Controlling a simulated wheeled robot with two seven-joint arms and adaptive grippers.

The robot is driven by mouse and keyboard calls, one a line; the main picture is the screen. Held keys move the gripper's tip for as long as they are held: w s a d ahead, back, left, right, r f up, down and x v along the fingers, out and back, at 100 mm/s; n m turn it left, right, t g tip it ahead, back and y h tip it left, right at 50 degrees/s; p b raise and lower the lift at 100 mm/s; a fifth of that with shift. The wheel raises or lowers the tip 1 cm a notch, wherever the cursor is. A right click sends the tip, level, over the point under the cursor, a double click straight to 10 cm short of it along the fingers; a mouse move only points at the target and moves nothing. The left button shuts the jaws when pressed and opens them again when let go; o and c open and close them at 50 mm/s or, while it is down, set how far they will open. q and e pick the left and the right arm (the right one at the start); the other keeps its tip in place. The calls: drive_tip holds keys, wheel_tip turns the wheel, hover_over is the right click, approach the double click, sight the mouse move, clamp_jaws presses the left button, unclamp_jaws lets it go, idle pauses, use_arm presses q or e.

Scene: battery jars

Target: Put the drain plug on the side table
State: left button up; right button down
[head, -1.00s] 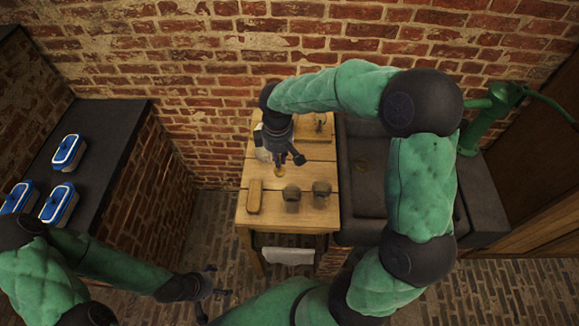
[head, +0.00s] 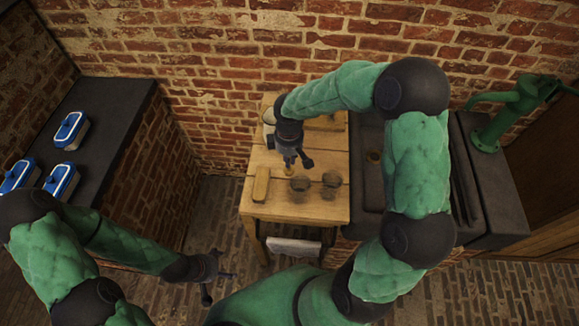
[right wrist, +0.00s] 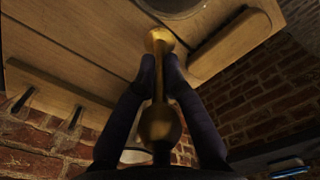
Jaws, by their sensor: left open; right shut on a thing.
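The drain plug (right wrist: 160,122) is brass-coloured, with a round knob, a thin stem and a flared end. My right gripper (right wrist: 160,68) is shut on its stem. In the head view the plug (head: 289,171) shows small below my right gripper (head: 291,163), over the side table (head: 290,212). The flared end is close to the wooden top; I cannot tell whether it touches. The side table is pale wood, left of the sink. My left gripper (head: 217,279) is open and empty, low in the head view, away from the table.
The dark sink (head: 370,185) adjoins on the right, with a green pump (head: 492,135) beyond. Blue-lidded jars (head: 70,130) stand on the left counter (head: 112,110).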

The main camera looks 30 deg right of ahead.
sight(289, 170)
wheel_tip(289, 170, down, 4)
drive_tip(key=shift+s+r+b, duration=0.1)
drive_tip(key=shift+b, duration=0.3)
drive_tip(key=shift+f, duration=0.3)
drive_tip(key=c, duration=1.3)
unclamp_jaws()
drive_tip(key=shift+f, duration=0.1)
drive_tip(key=shift+c, duration=0.2)
